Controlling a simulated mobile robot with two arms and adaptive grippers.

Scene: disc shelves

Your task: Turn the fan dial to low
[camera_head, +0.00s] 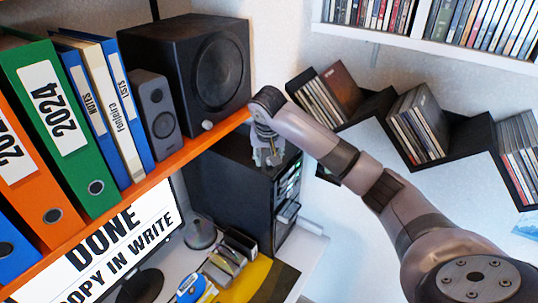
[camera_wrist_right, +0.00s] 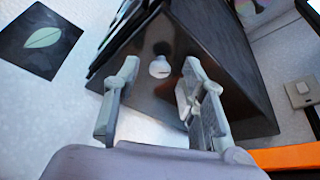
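A black computer tower (camera_head: 232,190) stands on the desk below the orange shelf. In the right wrist view, a dark panel with the same look (camera_wrist_right: 225,60) carries a small pale round knob (camera_wrist_right: 159,68), which looks like the fan dial. Its pointer setting is too small to read. My right gripper (camera_head: 268,155) hangs at the top of the tower, fingers down. In the right wrist view its two fingers (camera_wrist_right: 160,105) are apart, with the knob showing beyond the gap between them. I see no contact with the knob. My left gripper is not in view.
The orange shelf (camera_head: 165,175) with binders and a black speaker (camera_head: 190,65) is close left of my right gripper. A black zigzag disc shelf (camera_head: 465,140) is on the right wall. A monitor (camera_head: 110,245) stands below the orange shelf.

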